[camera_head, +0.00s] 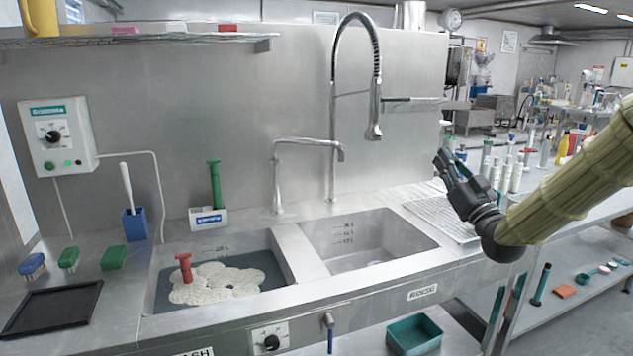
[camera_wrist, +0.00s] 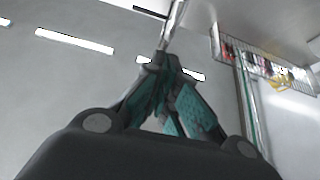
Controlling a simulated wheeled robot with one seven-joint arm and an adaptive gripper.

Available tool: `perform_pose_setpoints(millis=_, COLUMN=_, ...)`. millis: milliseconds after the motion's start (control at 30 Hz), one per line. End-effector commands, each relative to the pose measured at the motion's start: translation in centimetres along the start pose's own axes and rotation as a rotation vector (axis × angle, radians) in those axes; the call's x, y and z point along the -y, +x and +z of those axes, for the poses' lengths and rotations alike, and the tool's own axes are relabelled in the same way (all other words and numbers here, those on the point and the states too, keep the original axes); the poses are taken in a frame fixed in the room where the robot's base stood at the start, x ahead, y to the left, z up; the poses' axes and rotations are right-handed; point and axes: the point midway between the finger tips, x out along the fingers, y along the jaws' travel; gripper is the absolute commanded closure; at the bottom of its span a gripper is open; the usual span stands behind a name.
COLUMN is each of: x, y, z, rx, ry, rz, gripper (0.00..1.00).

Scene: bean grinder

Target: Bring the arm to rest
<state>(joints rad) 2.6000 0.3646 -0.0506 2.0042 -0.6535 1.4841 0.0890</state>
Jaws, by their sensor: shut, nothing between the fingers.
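My gripper (camera_head: 446,163) is at the right in the head view, raised above the ribbed drainboard (camera_head: 440,218) beside the sink. It points up and to the left, and my arm comes in from the right edge. In the wrist view, the fingers of my gripper (camera_wrist: 163,62) meet at their tips, shut with nothing between them. The ceiling with its lamps shows behind them.
A tall spring faucet (camera_head: 375,100) stands left of my gripper. The left basin holds foamy water (camera_head: 215,284) and a red-handled tool (camera_head: 184,266); the right basin (camera_head: 360,250) is empty. White bottles (camera_head: 506,176) stand behind my gripper. A teal tray (camera_head: 414,335) lies below.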

Motion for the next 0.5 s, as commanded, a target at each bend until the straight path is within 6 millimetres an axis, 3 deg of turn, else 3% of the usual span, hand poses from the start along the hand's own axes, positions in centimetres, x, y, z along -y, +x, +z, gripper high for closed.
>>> perform_pose_setpoints(millis=367, x=1.3, y=-3.6, z=8.5, rx=0.2, ry=0.038, rz=0.054, gripper=1.0)
perform_pose_setpoints(millis=500, x=2.4, y=-6.6, z=13.6, rx=0.329, ry=0.063, rz=0.087, gripper=1.0)
